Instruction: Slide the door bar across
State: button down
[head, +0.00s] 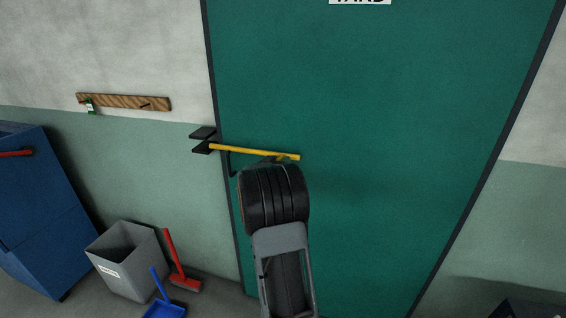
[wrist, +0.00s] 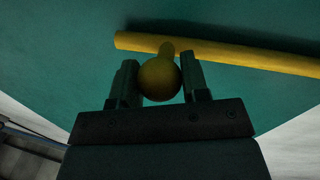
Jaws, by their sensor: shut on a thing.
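The yellow door bar (head: 250,151) lies across the left edge of the green door (head: 400,110) in the head view. Its left end is at dark brackets (head: 203,141) on the wall beside the frame, and its right end is over the door. In the wrist view the bar (wrist: 225,54) runs across the top, with a round yellow knob (wrist: 159,79) on a short stem. My gripper (wrist: 160,82) is shut on the knob, one finger on each side. In the head view my arm hides the knob and the fingers.
A wooden rail (head: 122,102) with a green tag is on the wall at left. Below stand a blue cabinet (head: 40,215), a grey bin (head: 127,262), a red brush (head: 182,275) and a blue dustpan (head: 165,309). The door face right of my arm is clear.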

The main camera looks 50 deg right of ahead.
jog(key=w+a, duration=0.1)
jog(key=w, duration=0.1)
jog(key=w+p, duration=0.1)
jog(key=w+a, duration=0.1)
jog(key=w, duration=0.1)
jog(key=shift+w+a+r+p, duration=0.1)
jog(key=shift+w+a+p, duration=0.2)
jog(key=shift+a, duration=0.05)
jog(key=c, duration=0.6)
grip_release()
jog(key=shift+w+a, duration=0.15)
jog(key=shift+c, duration=0.2)
jog(key=b, duration=0.2)
send_near(268, 154)
jog(key=v, duration=0.8)
